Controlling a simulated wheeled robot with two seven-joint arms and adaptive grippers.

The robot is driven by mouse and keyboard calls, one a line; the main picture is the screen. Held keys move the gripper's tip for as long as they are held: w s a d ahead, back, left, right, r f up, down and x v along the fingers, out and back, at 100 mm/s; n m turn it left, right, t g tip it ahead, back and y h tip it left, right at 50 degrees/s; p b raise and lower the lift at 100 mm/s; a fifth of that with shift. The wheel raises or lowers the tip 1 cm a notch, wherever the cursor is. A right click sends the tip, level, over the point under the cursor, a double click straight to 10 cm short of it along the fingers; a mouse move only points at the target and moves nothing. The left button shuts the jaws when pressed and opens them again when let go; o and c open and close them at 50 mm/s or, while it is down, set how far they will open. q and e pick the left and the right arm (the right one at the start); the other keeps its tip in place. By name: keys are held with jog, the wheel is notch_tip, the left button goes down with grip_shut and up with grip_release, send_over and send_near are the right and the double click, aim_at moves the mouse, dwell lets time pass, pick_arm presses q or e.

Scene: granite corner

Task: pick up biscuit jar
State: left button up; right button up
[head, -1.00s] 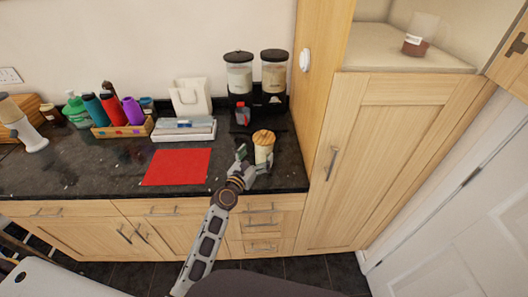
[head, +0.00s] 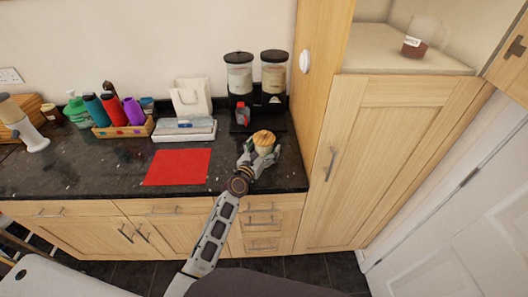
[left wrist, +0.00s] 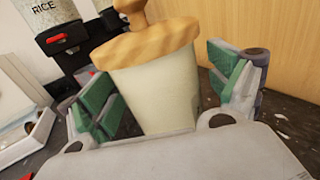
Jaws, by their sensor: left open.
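The biscuit jar (head: 264,142) is a cream jar with a wooden lid, standing on the dark granite counter near its right end. In the left wrist view the jar (left wrist: 158,90) fills the middle, with its wooden knob lid on top. My left gripper (head: 258,152) is open around the jar. In the left wrist view its green-padded fingers (left wrist: 168,98) stand on either side of the jar, with the left finger close to it and a small gap showing at the right finger. The jar's base is hidden by my gripper. My right gripper is not in view.
Two cereal dispensers (head: 257,76) stand behind the jar against the wall. A red mat (head: 177,167) lies on the counter to the left. A white tray (head: 184,133) and a box of bottles (head: 122,128) stand further left. A tall wooden cupboard (head: 375,165) borders the counter on the right.

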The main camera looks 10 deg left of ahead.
pick_arm(q)
jog(key=shift+c, duration=0.2)
dwell(0.3)
jog(key=c, duration=1.4)
jog(key=shift+w+r, duration=0.1)
jog(key=shift+c, duration=0.3)
